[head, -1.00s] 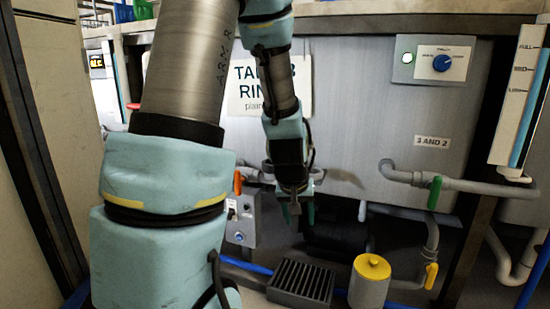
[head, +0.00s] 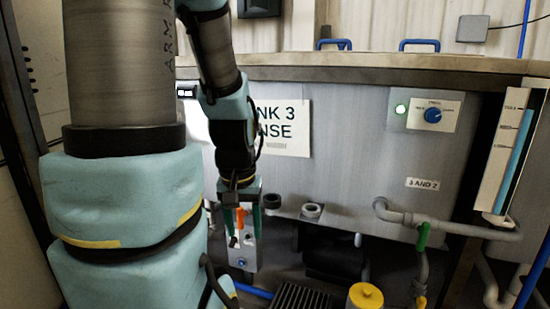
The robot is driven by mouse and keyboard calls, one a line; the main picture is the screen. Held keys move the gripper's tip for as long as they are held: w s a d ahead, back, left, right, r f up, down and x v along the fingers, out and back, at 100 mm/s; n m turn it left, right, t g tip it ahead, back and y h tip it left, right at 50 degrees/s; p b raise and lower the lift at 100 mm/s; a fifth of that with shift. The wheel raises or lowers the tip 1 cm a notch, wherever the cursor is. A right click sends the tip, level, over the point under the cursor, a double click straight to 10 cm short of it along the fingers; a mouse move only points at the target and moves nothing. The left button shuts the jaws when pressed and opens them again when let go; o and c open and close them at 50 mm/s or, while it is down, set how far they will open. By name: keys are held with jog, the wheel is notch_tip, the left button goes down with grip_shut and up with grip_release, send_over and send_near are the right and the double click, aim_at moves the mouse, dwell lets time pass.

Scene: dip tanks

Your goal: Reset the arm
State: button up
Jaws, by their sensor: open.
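My arm comes down from the top left of the head view, with its large near links filling the left side. My gripper (head: 242,230) hangs at the arm's end, pointing down, left of the picture's middle. Its two fingers are apart, and no held thing shows between them. An orange handle (head: 239,216) shows between the fingers; I cannot tell the gap in depth.
The grey tank (head: 350,150) with a Tank 3 rinse sign (head: 285,128) stands behind. Pipes with a green valve handle (head: 423,236) run at right, near a level gauge (head: 515,150). A yellow-lidded canister (head: 365,296) and dark grate (head: 300,298) are at the bottom.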

notch_tip(320, 180, up, 24)
jog(key=p, duration=2.1)
jog(key=shift+f, duration=0.15)
